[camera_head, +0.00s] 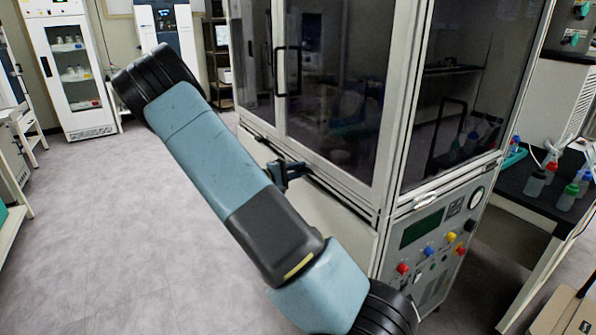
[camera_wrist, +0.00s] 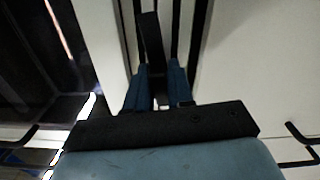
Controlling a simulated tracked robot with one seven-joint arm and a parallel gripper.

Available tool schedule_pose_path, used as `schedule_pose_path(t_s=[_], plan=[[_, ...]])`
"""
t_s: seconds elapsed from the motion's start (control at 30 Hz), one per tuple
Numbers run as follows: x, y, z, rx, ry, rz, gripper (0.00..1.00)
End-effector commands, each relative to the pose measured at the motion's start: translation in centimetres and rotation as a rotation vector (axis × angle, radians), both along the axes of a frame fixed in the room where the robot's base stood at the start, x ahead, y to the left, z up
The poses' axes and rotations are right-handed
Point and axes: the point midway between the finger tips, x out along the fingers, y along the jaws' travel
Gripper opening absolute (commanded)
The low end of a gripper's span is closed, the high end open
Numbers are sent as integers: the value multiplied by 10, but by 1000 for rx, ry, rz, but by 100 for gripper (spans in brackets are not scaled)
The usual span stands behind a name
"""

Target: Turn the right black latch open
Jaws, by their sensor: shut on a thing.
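The freeze dryer (camera_head: 402,100) is a tall cabinet with dark glass doors and a pale frame. In the wrist view, a black latch (camera_wrist: 151,40) stands between the two blue fingers of my gripper (camera_wrist: 158,85), which are shut on it. The latch points away from my gripper, toward the pale panel edge. In the head view, my gripper (camera_head: 286,174) is at the lower front edge of the cabinet, below the glass doors. There the latch is too small and too covered by my gripper to make out clearly.
A black door handle (camera_head: 279,72) is on the glass door above my gripper. A control panel (camera_head: 430,245) with coloured buttons is on the cabinet's right side. A black bench (camera_head: 540,190) with bottles stands at the right. The floor (camera_head: 110,230) at the left is clear.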

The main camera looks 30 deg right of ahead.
Motion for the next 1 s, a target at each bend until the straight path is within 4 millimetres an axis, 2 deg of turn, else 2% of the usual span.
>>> schedule_pose_path(t_s=[0.33,0.93,0.97,1.0], plan=[[-2,2,-5,10,-150,-1,0],[-3,2,-7,14,-182,-2,0],[-3,2,-7,14,-181,-2,25],[-3,2,-7,14,-181,-1,29]])
